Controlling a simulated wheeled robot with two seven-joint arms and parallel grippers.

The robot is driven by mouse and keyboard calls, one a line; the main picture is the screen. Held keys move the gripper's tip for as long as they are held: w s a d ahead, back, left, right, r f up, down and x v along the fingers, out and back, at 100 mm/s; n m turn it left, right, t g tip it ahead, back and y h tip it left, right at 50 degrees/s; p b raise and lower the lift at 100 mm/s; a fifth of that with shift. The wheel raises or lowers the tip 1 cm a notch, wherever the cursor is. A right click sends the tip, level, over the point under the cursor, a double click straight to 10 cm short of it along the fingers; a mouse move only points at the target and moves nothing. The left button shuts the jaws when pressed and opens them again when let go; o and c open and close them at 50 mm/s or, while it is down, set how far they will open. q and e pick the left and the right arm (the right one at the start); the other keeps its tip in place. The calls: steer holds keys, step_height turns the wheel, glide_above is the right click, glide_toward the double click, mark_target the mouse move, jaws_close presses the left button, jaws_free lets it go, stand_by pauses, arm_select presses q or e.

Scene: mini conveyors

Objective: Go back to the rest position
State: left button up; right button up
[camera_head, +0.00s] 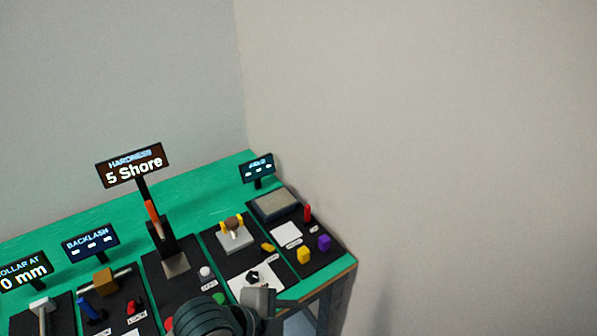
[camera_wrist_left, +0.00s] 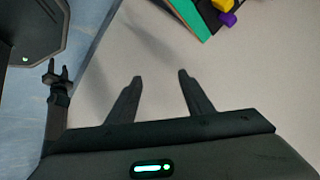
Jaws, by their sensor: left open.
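My left gripper (camera_wrist_left: 160,76) is open in the left wrist view. Its two dark fingers are apart with nothing between them, over bare pale floor. The bench corner is well beyond the fingertips. In the head view a dark rounded part of my arm shows at the bottom middle, in front of the bench; no fingertips show there. A small dark two-pronged end, which looks like my right gripper (camera_wrist_left: 57,72), shows at the left of the wrist view; its opening is too small to judge.
The green bench (camera_head: 215,192) carries several dark station boards and small screens, including a hardness display (camera_head: 134,165) reading 5 Shore. A yellow block (camera_head: 303,255) and a purple block (camera_head: 324,243) stand near its right edge. Grey walls rise behind; floor right of the bench looks clear.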

arm_select(q)
steer(key=s+a+f+n+y, duration=0.2)
steer(key=s+a+f+n, duration=0.25)
steer(key=a+n, duration=0.2)
steer(key=s+a+f+n+g+y, duration=0.1)
steer(key=s+a+f+n+y, duration=0.1)
steer(key=s+a+f+n, duration=0.45)
steer(key=s+a+f+n+y, duration=0.25)
steer(key=a+n, duration=0.25)
steer(key=a, duration=0.4)
step_height(320, 180, down, 30)
steer(key=s+g+b, duration=0.1)
steer(key=b, duration=0.3)
steer(key=s+a+f+b, duration=0.1)
steer(key=s+f, duration=0.8)
steer(key=f, duration=0.2)
steer(key=s+a+f+g+b, duration=0.1)
steer(key=s+a+f+b, duration=0.1)
steer(key=s+f, duration=0.8)
steer(key=shift+f+g, duration=0.3)
steer(key=shift+f, duration=0.65)
steer(key=shift+y, duration=0.25)
